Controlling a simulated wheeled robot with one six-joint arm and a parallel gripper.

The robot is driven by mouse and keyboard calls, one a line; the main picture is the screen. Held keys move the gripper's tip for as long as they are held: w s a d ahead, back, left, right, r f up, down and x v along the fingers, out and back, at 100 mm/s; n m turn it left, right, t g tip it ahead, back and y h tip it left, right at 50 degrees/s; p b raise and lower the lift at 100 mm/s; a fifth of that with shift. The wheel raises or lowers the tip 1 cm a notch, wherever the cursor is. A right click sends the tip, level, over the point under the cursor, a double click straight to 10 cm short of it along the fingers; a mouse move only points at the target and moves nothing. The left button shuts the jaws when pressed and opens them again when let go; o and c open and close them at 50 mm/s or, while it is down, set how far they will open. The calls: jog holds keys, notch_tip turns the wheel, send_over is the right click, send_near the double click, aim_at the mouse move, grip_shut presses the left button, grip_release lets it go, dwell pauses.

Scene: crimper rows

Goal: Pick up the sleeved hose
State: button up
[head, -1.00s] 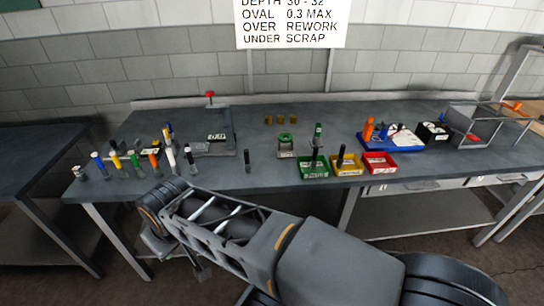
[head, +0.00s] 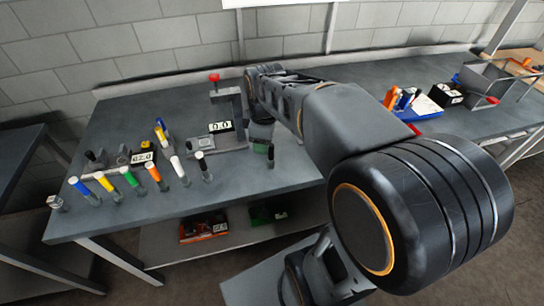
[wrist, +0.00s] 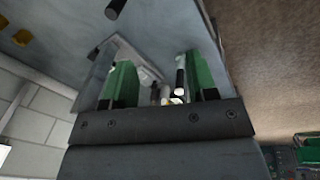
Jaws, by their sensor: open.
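My gripper (head: 261,146) is low over the bench just right of the press, partly hidden by my arm. In the wrist view its two green fingers (wrist: 158,72) are apart. A dark upright piece (head: 271,156), probably the sleeved hose, stands beside the fingers. In the wrist view a slim black and white rod (wrist: 180,80) shows between the fingers, nearer the right one. I cannot tell whether it is the same piece. No grip shows.
A row of upright pieces with coloured sleeves, including a blue one (head: 80,187) and an orange one (head: 157,173), stands at the bench's front left. The press (head: 230,120) with a red knob is close left of my gripper. A blue tray (head: 412,103) lies further right.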

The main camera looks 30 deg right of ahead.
aim_at(271, 152)
jog(key=w+d+f+n+g, duration=0.2)
jog(key=w+d+n, duration=0.4)
jog(key=w+n, duration=0.15)
jog(key=shift+n, duration=0.95)
notch_tip(271, 152, down, 8)
jog(key=shift+s+r+p, duration=0.15)
jog(key=shift+p, duration=0.5)
jog(key=shift+f+p, duration=0.7)
jog(key=shift+f, duration=2.35)
grip_shut()
